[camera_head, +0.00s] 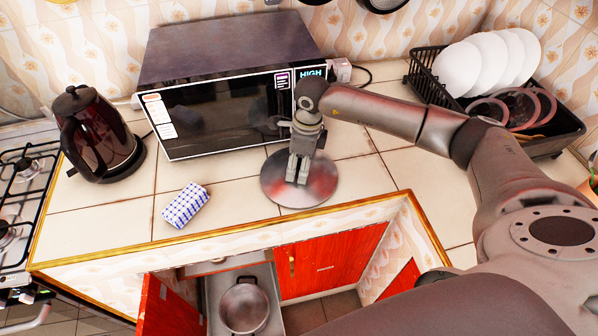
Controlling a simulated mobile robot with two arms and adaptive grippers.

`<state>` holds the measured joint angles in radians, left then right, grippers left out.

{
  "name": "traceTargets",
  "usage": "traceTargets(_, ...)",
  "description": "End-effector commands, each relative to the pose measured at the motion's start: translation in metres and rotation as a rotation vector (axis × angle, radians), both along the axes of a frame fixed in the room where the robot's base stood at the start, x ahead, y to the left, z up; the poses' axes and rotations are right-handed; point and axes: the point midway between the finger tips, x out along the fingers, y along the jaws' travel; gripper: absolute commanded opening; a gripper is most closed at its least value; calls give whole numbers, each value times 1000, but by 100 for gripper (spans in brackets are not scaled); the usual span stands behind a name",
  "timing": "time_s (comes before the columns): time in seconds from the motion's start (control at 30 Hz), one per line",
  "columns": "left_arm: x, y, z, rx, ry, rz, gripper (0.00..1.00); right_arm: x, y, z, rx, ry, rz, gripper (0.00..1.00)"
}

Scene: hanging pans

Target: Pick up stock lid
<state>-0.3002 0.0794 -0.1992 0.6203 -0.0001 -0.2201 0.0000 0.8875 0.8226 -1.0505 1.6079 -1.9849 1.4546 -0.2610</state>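The stock lid (325,182) is a round, shiny metal disc with reddish reflections. It appears to lie flat on the tiled counter in front of the microwave's right end. My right gripper (298,172) points down over the lid's middle, with its fingers close together. The fingers hide the lid's centre and any knob there, so I cannot tell whether they grip it. My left gripper is not in view.
A microwave (222,110) stands close behind the lid. A dark kettle (98,135) and a blue-and-white packet (186,205) are to the left. A black dish rack (560,125) with plates is at right. A pot (244,306) sits below the counter between open red doors.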

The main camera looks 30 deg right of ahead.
Motion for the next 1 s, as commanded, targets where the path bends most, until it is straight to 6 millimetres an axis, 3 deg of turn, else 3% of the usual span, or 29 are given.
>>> traceTargets(0.07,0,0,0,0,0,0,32,0,0,0,0,0,0,47)
traceTargets(0.43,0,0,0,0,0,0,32,0,0,1,1,-1,0,0)
traceTargets(0.77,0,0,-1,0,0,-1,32,1,0,4,2,-3,0,0)
traceTargets(1.0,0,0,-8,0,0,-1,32,2,0,29,2,-6,1,0)
